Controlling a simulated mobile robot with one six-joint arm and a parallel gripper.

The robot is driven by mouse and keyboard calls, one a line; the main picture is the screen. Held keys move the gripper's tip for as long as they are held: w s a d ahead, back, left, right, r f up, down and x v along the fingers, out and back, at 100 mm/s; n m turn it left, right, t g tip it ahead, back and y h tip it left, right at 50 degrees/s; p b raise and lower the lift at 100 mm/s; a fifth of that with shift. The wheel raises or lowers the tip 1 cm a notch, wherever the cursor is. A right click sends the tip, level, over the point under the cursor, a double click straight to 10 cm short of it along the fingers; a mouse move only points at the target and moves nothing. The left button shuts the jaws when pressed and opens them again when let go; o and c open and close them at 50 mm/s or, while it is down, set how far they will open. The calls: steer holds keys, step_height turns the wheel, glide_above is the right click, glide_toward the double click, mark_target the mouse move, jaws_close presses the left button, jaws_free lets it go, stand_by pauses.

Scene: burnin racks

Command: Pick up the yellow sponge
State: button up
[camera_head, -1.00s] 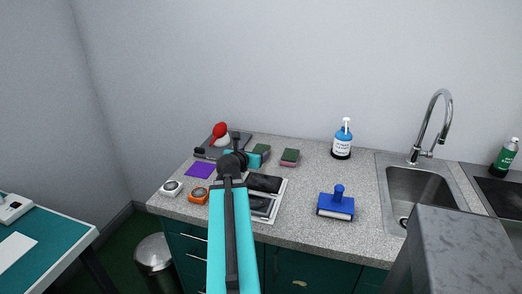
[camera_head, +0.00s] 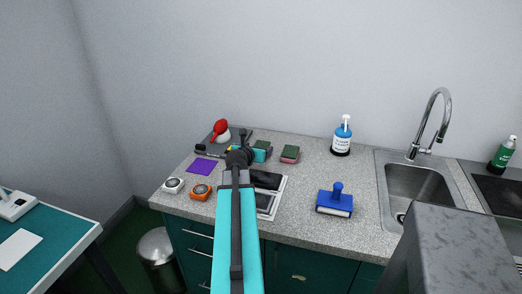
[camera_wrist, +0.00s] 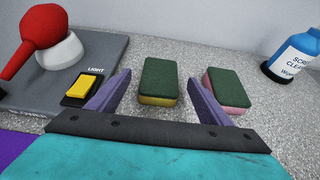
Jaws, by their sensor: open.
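The yellow sponge (camera_wrist: 158,82) has a dark green top and a yellow lower layer. It lies flat on the counter, seen between and beyond my two purple fingers in the wrist view. In the head view the sponge (camera_head: 264,144) shows only partly behind my gripper (camera_head: 256,154). My gripper (camera_wrist: 159,88) is open and empty, with one finger to each side of the sponge in the picture. I cannot tell whether the fingertips reach alongside it. A similar sponge with a pink lower layer (camera_wrist: 228,90) lies just right of the right finger.
A grey base with a yellow switch (camera_wrist: 82,87) marked LIGHT and a red-headed device (camera_wrist: 40,38) stand left of the fingers. A screen cleaner bottle (camera_wrist: 295,52) stands at right.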

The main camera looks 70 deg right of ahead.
mark_target(261, 146)
steer(key=shift+d, duration=0.1)
stand_by(0.3)
steer(key=shift+p+x, duration=0.4)
steer(key=shift+x, duration=2.15)
steer(key=shift+f, duration=0.15)
steer(key=c, duration=1.1)
